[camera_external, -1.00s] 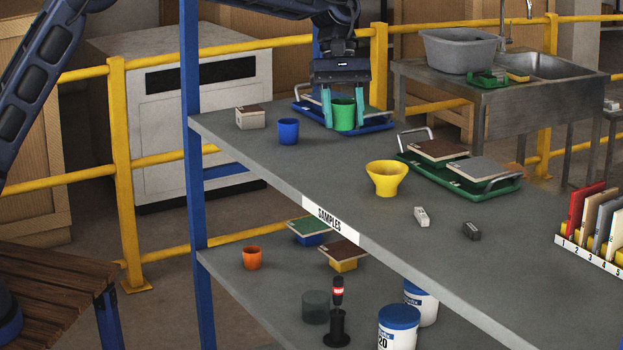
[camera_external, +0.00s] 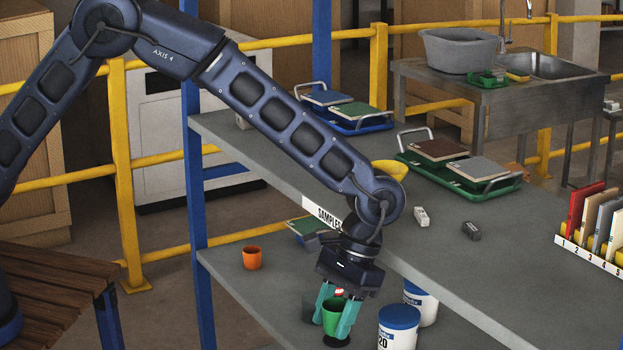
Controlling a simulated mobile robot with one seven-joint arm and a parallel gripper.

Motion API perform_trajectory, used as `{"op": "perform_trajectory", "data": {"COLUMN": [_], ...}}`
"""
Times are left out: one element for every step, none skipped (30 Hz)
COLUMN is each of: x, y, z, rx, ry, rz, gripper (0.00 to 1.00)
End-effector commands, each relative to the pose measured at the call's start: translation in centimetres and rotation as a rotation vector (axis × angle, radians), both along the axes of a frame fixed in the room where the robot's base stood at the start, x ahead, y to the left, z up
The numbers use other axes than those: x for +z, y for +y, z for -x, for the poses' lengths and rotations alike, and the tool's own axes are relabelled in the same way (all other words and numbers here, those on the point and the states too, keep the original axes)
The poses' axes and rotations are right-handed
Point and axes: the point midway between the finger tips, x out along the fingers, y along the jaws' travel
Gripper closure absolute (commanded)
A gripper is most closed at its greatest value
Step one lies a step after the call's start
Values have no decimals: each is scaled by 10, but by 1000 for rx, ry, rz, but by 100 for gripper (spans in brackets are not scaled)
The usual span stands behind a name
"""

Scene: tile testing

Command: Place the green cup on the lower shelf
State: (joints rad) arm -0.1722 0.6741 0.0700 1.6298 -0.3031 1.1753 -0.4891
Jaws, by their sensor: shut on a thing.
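The green cup (camera_external: 332,318) is between the teal fingers of my gripper (camera_external: 337,314), which is shut on it. The cup is tilted a little, in front of the lower shelf (camera_external: 243,283). My arm reaches down in front of the upper shelf's edge and hides part of both shelves.
An orange cup (camera_external: 252,258) stands on the lower shelf at the left. White tubs with blue lids (camera_external: 399,318) stand right of my gripper. The shelf around the orange cup is clear.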

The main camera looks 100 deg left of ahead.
Motion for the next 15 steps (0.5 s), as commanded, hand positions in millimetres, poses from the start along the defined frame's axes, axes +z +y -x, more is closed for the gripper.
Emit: {"op": "perform_trajectory", "data": {"x": [-19, -29, -43, -53, -63, -76, -86, -96, -108, -115, -121, -130, -136, -141, -148], "y": [-7, -9, -11, -11, -11, -8, -5, -1, 6, 11, 17, 24, 31, 37, 46], "z": [8, 12, 18, 23, 28, 34, 39, 44, 50, 54, 58, 63, 66, 69, 74], "rx": [4, 12, 31, 49, 75, 116, 152, 194, 252, 295, 336, 391, 431, 473, 526], "ry": [5, 6, 6, 6, 7, 7, 7, 7, 5, 6, 3, 4, 4, 3, 3], "rz": [1, 1, 1, 1, 1, 1, 1, 1, 1, 0, 0, 1, 1, 0, 0], "gripper": [80, 80, 80, 80, 80, 80, 80, 80, 80, 80, 80, 80, 80, 80, 80]}}
